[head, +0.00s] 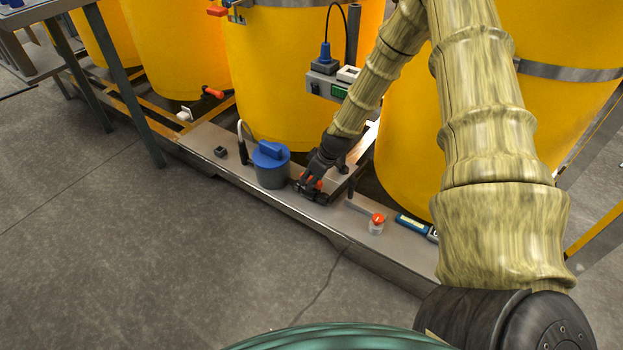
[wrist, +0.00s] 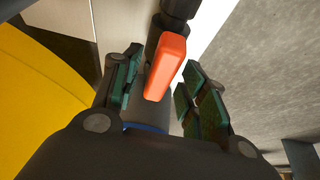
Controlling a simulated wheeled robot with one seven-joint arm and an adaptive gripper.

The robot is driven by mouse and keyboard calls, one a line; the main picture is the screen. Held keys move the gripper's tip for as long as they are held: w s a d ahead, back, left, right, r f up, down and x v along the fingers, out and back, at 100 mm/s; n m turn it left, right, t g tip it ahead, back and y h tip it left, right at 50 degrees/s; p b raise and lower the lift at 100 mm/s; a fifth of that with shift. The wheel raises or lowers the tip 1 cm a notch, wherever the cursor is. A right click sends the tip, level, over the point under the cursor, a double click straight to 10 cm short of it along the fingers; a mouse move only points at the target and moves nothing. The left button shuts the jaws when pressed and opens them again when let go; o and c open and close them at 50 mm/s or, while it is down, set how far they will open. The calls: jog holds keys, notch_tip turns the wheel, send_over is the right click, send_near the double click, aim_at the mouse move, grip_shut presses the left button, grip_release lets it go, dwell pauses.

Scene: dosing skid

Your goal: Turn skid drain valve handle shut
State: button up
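The drain valve's orange-red handle (head: 313,182) is on the skid's low ledge, partly hidden by my gripper in the head view. In the wrist view the handle (wrist: 168,66) lies lengthwise between my two fingers, above a dark pipe fitting (wrist: 176,8). My gripper (head: 308,186) is down at the valve. In the wrist view my gripper (wrist: 160,68) is open, its green-padded fingers on either side of the handle. A gap shows at the right finger; contact at the left finger is unclear.
A grey pump with a blue top (head: 270,165) stands just left of the valve. Yellow tanks (head: 290,70) rise behind. The grey floor (head: 120,250) in front is clear.

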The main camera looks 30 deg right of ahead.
grip_shut()
jog(key=shift+r+p, duration=0.1)
jog(key=shift+p, duration=0.3)
jog(key=m+p, duration=0.1)
jog(key=p, duration=0.1)
jog(key=shift+r+m+h+p, duration=0.2)
jog(key=shift+m+h+p, duration=0.1)
jog(key=shift+m+h, duration=0.1)
jog(key=shift+s+a+m+h+p, duration=0.1)
jog(key=shift+m+h+p, duration=0.2)
jog(key=shift+m+p, duration=0.75)
jog(key=m+h+p, duration=0.2)
jog(key=m+p, duration=0.3)
jog(key=p, duration=0.1)
jog(key=shift+p, duration=0.3)
jog(key=m+p, duration=0.2)
jog(key=m+g+h+p, duration=0.1)
jog(key=m, duration=0.1)
jog(key=shift+a+f+m+h+p, duration=0.1)
jog(key=shift+m+h+p, duration=0.15)
jog(key=shift+h+p, duration=0.1)
jog(key=shift+f+m+g+h+p, duration=0.1)
jog(key=shift+m+g+h+p, duration=0.25)
jog(key=shift+m, duration=0.65)
jog(key=shift+f+m+g+h+p, duration=0.1)
jog(key=shift+m+g+p, duration=0.3)
jog(key=shift+m, duration=1)
